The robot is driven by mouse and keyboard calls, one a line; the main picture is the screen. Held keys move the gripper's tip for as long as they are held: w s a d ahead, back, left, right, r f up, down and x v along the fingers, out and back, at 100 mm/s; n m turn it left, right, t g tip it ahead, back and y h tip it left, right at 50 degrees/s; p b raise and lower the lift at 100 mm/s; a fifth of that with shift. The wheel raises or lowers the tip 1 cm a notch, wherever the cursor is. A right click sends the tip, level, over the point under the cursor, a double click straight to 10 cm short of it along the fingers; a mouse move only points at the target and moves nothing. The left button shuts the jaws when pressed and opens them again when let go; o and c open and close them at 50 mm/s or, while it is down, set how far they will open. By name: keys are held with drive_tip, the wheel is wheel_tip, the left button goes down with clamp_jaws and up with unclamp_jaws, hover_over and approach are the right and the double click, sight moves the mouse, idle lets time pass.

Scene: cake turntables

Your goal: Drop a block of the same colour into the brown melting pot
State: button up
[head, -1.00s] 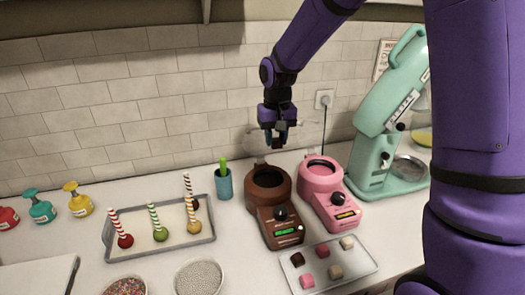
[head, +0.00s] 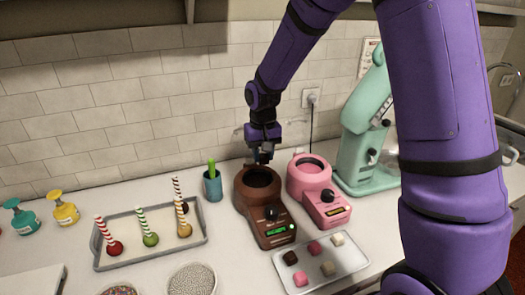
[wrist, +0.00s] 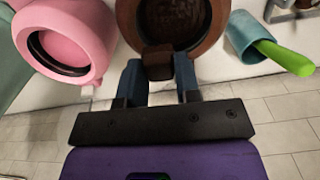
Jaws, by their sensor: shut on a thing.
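The brown melting pot (head: 244,197) stands on the counter with its round opening facing up. My gripper (head: 262,157) is above the far edge of that opening. In the wrist view my gripper (wrist: 158,72) is shut on a dark brown block (wrist: 158,62), which shows between the two blue fingers. The brown pot (wrist: 128,20) lies just past the block there, and the block overlaps the near rim of the pot in that picture. The exact height of the block above the pot is hard to tell.
A pink melting pot (head: 308,177) stands close on the right, with a mint mixer (head: 372,150) beyond it. A blue cup (head: 212,187) with a green tool is on the left. A tray (head: 350,262) of several blocks, one dark brown (head: 290,258), lies in front.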

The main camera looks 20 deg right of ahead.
drive_tip(key=o, duration=1)
drive_tip(key=shift+c, duration=0.2)
drive_tip(key=shift+r, duration=0.15)
wheel_tip(320, 180, up, 11)
drive_tip(key=shift+f, duration=0.2)
